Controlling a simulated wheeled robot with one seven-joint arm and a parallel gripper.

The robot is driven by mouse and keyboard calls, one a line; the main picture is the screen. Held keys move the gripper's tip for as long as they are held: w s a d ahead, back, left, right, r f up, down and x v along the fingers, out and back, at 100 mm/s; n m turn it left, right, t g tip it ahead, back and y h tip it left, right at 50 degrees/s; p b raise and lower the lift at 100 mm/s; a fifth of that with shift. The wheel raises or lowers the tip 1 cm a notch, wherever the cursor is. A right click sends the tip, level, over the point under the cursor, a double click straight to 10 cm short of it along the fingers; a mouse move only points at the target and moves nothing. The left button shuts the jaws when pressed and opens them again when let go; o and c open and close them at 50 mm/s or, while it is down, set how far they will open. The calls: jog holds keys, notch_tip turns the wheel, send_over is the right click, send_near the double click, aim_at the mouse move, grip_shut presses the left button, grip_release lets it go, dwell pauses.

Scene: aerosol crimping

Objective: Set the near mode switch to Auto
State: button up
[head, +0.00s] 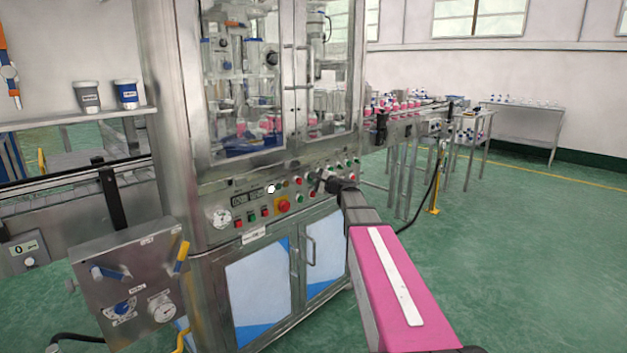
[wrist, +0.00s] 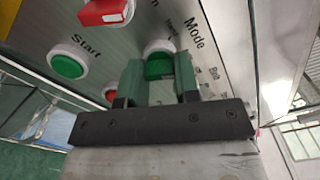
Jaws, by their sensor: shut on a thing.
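The front control panel (head: 272,200) of the steel machine carries the mode switch. In the wrist view, the word Mode is printed on the panel (wrist: 215,45), right of my gripper (wrist: 160,78). In the head view, my gripper (head: 324,183) reaches the right part of the panel, and the switch there is too small to make out.
A red emergency stop (head: 283,205) sits left on the panel.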

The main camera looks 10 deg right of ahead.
jog(key=shift+m, duration=0.6)
jog(key=o, duration=0.9)
jog(key=v, duration=1.1)
jog(key=shift+a+f, duration=0.1)
jog(key=shift+f, duration=0.05)
